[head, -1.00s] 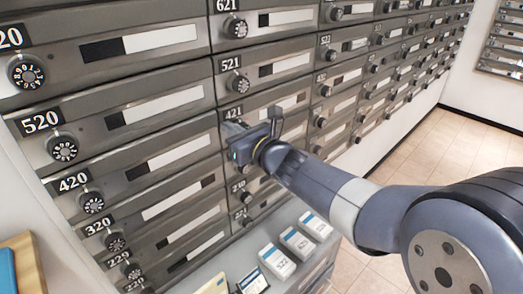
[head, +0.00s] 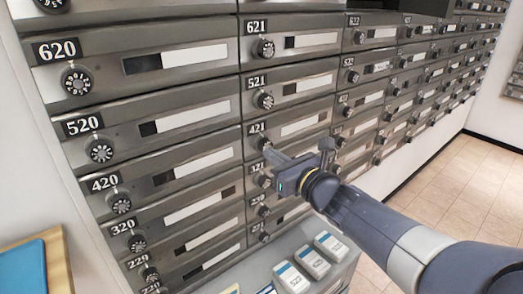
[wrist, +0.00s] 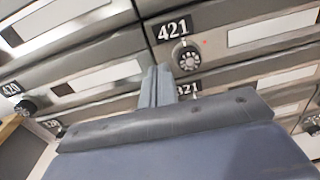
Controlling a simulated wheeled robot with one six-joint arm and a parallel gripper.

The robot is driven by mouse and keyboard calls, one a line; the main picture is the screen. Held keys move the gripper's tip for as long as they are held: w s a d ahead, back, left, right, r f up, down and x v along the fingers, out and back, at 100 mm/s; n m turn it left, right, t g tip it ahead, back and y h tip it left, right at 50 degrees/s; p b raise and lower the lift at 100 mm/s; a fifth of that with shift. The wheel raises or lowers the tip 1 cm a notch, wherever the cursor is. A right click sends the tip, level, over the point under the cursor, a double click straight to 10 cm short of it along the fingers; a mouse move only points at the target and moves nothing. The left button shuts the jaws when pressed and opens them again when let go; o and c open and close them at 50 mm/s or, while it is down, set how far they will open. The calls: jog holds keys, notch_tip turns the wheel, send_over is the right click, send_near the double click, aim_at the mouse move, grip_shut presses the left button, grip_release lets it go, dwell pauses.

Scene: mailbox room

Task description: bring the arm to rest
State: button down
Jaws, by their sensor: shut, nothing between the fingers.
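My gripper (head: 297,153) is in front of the mailbox wall, near the column under the 421 plate. Its fingers are shut with nothing between them. In the wrist view the closed fingers (wrist: 161,87) point up toward the wall, left of the 421 dial (wrist: 186,56). They hide part of the door below. I cannot tell whether the fingertips touch the wall. My arm reaches in from the lower right of the head view.
Numbered mailbox doors with round dials, such as the 520 door (head: 184,127), fill the wall. White labelled boxes (head: 312,261) stand on a grey surface below. A blue item (head: 22,268) lies at the lower left. Tiled floor (head: 465,185) is free at right.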

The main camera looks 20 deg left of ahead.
jog(key=v, duration=0.6)
jog(key=shift+d, duration=0.25)
jog(key=shift+a, duration=0.1)
